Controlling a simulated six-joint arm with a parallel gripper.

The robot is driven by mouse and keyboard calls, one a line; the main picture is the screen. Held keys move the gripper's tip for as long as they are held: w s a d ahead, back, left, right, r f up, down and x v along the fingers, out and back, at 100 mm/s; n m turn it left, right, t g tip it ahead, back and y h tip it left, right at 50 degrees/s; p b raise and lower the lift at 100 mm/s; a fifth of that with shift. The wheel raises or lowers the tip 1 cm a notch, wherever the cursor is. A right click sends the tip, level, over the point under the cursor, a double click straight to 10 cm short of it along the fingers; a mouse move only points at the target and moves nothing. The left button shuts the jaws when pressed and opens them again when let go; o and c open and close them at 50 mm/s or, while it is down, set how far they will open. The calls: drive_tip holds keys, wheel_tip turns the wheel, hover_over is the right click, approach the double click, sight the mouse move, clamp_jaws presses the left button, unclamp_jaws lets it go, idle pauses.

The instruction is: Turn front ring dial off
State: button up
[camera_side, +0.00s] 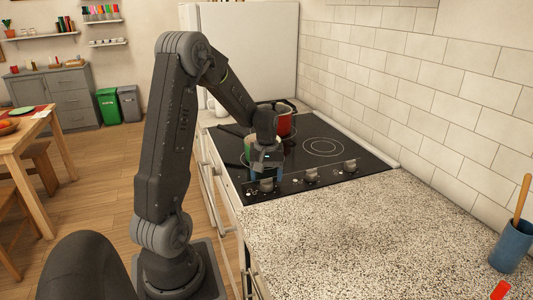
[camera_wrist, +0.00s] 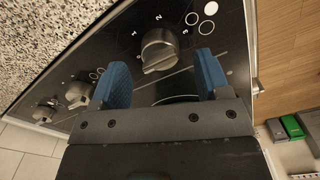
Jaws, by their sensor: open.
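A black glass hob (camera_side: 232,150) has a row of three grey dials along the edge of its control strip. My gripper (camera_side: 267,176) is open above the dial at the left end of this row (camera_side: 267,186). In the wrist view, my blue fingertips (camera_wrist: 162,66) are spread on either side of this dial (camera_wrist: 159,48), which lies between and slightly beyond them. The numbers 1, 2 and 3 are printed around it. I cannot tell its exact setting or whether a finger touches it. The middle dial (camera_side: 311,175) and right dial (camera_side: 350,166) stand clear.
A red pot (camera_side: 287,124) stands at the back of the hob. A partly hidden green and pale vessel (camera_side: 277,143) is behind my gripper. Speckled worktop (camera_side: 350,230) is mostly clear. A blue holder (camera_side: 512,246) with a wooden handle stands at the right. A tiled wall runs behind.

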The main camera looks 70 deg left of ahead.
wheel_tip(320, 180, up, 11)
idle(0.3)
drive_tip(key=s+d+r+m+t+y, duration=0.1)
drive_tip(key=d+r+m, duration=0.15)
drive_tip(key=d, duration=0.55)
drive_tip(key=d+r+m+t, duration=0.15)
drive_tip(key=d+m, duration=0.25)
drive_tip(key=d, duration=0.4)
drive_tip(key=s+d+m+t+h, duration=0.1)
drive_tip(key=s+d+m+t, duration=0.2)
drive_tip(key=s+d+m, duration=0.4)
drive_tip(key=s+d, duration=0.1)
drive_tip(key=d, duration=0.4)
drive_tip(key=shift+s+r, duration=0.25)
drive_tip(key=shift+r, duration=0.1)
